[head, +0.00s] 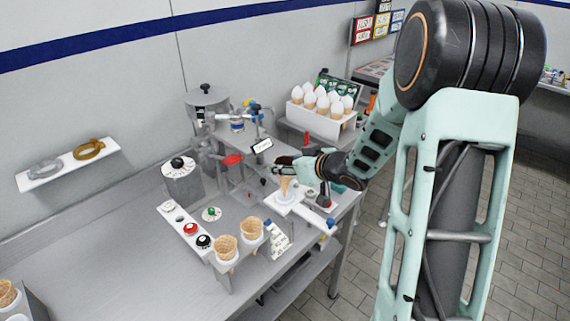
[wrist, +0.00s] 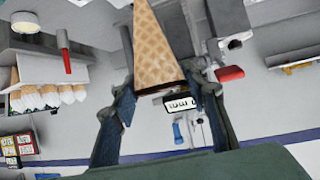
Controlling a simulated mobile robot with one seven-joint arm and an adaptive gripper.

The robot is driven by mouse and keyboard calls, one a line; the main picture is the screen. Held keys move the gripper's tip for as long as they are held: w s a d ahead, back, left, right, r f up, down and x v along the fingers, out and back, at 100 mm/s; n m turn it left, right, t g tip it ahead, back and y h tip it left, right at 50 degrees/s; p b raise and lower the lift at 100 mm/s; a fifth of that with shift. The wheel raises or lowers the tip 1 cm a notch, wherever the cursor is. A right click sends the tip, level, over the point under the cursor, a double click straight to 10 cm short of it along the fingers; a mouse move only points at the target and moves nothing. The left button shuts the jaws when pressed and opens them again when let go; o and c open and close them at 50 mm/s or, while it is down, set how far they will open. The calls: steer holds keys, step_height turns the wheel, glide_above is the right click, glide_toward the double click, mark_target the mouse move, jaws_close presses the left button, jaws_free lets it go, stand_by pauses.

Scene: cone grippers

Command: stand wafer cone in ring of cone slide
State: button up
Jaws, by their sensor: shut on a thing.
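A tan wafer cone (head: 285,188) is held in my gripper (head: 283,169) in the head view, its narrow end pointing down. The cone also fills the upper middle of the wrist view (wrist: 158,50), with a dark finger on each side; that view looks upside down. The cone is over a white plate (head: 283,203) at the right end of the counter, which looks like the cone slide. The ring is hidden or too small to make out. I cannot tell whether the cone tip touches the plate.
Two wafer cones (head: 226,247) stand in a holder at the counter's front. A white rack of white-topped cones (head: 320,103) is behind. A machine with a red handle (head: 232,159) stands left of my gripper. A knob panel (head: 186,226) is nearby.

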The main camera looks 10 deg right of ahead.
mark_target(285, 189)
steer(key=shift+f, duration=0.2)
steer(key=shift+f+b, duration=3.45)
steer(key=shift+f, duration=1.05)
steer(key=o, duration=0.8)
steer(key=v, duration=1.2)
